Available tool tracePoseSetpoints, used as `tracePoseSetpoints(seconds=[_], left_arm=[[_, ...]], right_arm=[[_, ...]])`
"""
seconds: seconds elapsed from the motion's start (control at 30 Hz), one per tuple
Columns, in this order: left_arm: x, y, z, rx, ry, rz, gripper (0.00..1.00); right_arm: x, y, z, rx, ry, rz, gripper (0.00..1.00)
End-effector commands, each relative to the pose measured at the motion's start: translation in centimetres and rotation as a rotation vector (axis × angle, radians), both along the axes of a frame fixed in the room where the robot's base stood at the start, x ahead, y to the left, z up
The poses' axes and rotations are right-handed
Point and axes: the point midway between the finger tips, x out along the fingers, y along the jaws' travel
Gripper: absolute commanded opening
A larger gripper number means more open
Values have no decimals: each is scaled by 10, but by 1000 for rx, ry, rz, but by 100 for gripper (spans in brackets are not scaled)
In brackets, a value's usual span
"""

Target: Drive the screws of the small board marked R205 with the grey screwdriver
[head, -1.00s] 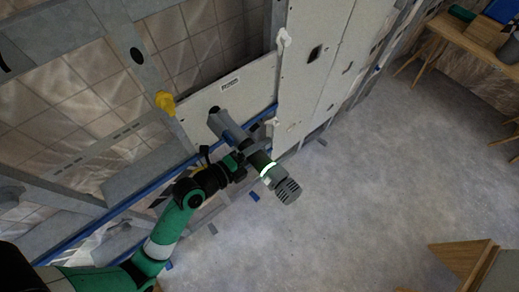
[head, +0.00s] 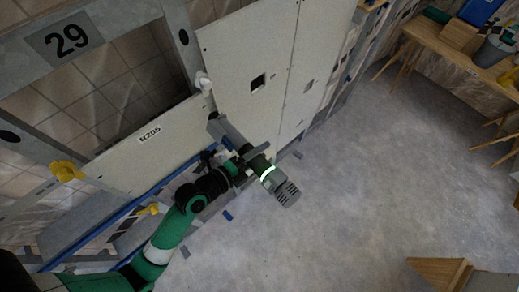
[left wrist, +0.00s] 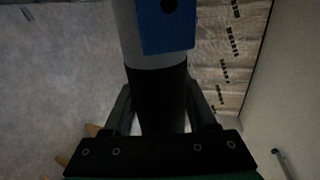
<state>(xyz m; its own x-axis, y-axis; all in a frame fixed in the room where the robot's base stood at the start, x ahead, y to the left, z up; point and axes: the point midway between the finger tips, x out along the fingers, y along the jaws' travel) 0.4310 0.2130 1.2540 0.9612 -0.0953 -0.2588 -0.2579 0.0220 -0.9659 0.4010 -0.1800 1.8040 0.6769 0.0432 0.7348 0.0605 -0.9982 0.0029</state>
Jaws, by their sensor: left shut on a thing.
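The small board (head: 120,163) is a pale panel set low in the metal frame, in the left half of the head view, with a label reading R205. My left gripper (head: 243,163) is shut on the grey screwdriver (head: 284,190), which has a lit green-white ring near its thick end. The screwdriver slants, its other end up and left near the right end of the board; I cannot tell whether it touches. In the left wrist view the screwdriver (left wrist: 155,60) stands between the fingers, with a blue block on it. The screws are too small to make out. My right gripper is not in view.
Large pale panels (head: 245,65) stand right of the board. A yellow clamp (head: 66,171) sits at the board's left end, and a white piece (head: 204,83) near its upper right. Wooden tables stand at far right; the floor (head: 350,170) between is mostly clear.

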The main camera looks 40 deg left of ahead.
Motion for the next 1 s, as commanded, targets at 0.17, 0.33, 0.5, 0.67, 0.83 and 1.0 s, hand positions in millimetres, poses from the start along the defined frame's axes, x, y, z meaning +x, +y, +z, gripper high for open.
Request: tracePoseSetpoints(seconds=[0.17, 0.33, 0.5, 0.67, 0.83, 1.0], left_arm=[[2, 7, 2, -1, -8, 4, 0], [3, 21, 1, 0, -9, 5, 0], [4, 34, 2, 1, -8, 5, 0], [5, 38, 3, 0, -9, 3, 0], [5, 38, 3, 1, -8, 2, 0], [5, 38, 3, 1, -9, 2, 0]], right_arm=[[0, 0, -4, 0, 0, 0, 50], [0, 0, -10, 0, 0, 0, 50], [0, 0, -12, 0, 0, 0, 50], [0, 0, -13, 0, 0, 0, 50], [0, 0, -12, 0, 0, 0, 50], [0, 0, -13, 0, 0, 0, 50]])
